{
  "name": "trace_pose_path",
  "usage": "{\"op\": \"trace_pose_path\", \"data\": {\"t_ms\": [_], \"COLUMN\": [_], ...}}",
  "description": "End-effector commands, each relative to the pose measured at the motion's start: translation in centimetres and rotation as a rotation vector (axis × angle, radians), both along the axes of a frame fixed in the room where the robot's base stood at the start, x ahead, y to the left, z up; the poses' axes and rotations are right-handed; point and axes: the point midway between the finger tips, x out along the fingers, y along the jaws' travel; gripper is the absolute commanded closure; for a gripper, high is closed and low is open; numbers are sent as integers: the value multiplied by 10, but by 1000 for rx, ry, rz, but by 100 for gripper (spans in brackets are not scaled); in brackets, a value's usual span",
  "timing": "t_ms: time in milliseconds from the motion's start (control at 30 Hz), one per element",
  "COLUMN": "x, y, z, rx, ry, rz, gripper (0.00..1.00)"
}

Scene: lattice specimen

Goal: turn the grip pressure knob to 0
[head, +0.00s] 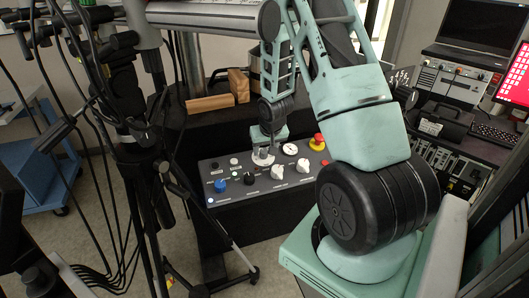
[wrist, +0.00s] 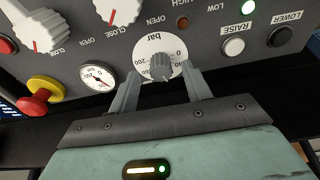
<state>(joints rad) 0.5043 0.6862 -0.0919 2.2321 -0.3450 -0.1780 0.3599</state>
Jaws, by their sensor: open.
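The grip pressure knob (wrist: 161,66) is a small grey ridged knob on a round white dial (wrist: 146,47) marked "bar", with numbers including 0 and 200. My gripper (wrist: 160,88) is open, with one finger to each side of the knob. The fingertips lie close to the dial's lower edge, and I see gaps between them and the knob. The exact setting of the knob's pointer is hard to read. In the head view my gripper (head: 263,158) is over the control panel (head: 235,197) and largely hides the knob.
Beside the dial are a pressure gauge (wrist: 97,77), a red and yellow stop button (wrist: 35,104), white open/close knobs (wrist: 40,32), a white raise button (wrist: 233,46) and a black lower button (wrist: 280,37). Wooden blocks (head: 210,104) lie behind the panel. Cables and a stand (head: 130,130) are at left.

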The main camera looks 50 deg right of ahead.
Motion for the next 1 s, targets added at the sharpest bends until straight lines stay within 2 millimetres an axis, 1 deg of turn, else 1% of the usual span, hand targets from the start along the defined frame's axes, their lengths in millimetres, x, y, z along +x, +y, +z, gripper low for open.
{"op": "trace_pose_path", "data": {"t_ms": [33,100,233,567,667,700,733,1000], "x": [2,5,8,9,8,8,8,8], "y": [-1,-2,-4,-5,-5,-5,-5,-5], "z": [-7,-13,-21,-23,-23,-23,-23,-23], "rx": [1,1,1,0,0,0,1,-3], "ry": [2,1,1,-1,-1,-1,-1,2], "rz": [1,1,1,0,0,0,0,13], "gripper": [51,51,51,51,76,88,96,96]}}
